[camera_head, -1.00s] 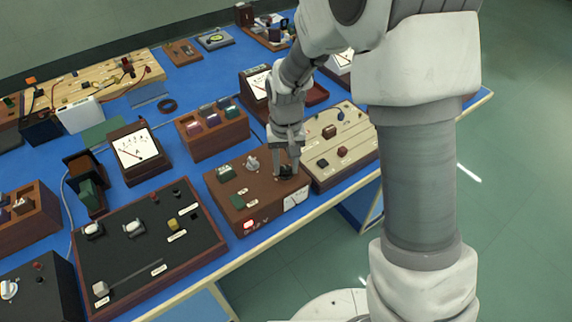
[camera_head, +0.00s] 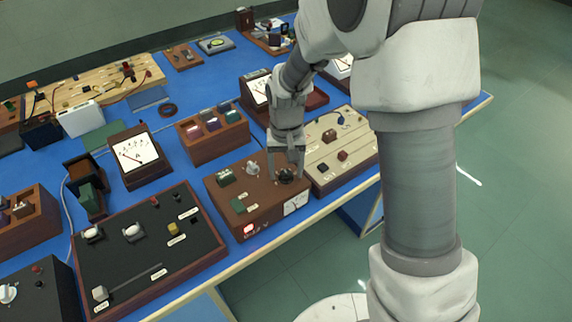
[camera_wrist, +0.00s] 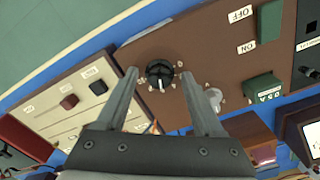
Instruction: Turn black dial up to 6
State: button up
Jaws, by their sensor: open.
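The black dial (camera_wrist: 159,74) sits on the face of a brown box (camera_head: 262,215), with small white marks around it and a light pointer line on its knob. In the head view the dial (camera_head: 287,176) is on the box's right part, just below my gripper (camera_head: 287,174). In the wrist view my gripper (camera_wrist: 160,75) is open, with one finger on each side of the dial. The fingers look apart from the knob; their exact height over it I cannot tell. The number the pointer meets is too small to read.
A grey-white knob (camera_wrist: 214,97) stands close beside the right finger in the wrist view. A green switch (camera_wrist: 269,87) is farther right. A beige board (camera_head: 354,135) with several knobs adjoins the box. A black panel (camera_head: 150,260) lies to the left.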

aim_at(286, 174)
notch_tip(286, 174, up, 18)
jog(key=p, duration=0.1)
jog(key=shift+f+p, duration=0.25)
jog(key=shift+p, duration=0.15)
jog(key=s+d+r+t, duration=0.2)
jog(key=s+d, duration=0.4)
jog(key=s, duration=0.3)
jog(key=s+d+r+t, duration=0.3)
jog(key=s+d+r, duration=0.2)
jog(key=s, duration=0.5)
jog(key=shift+d+m+t, duration=0.3)
jog(key=shift+d, duration=0.8)
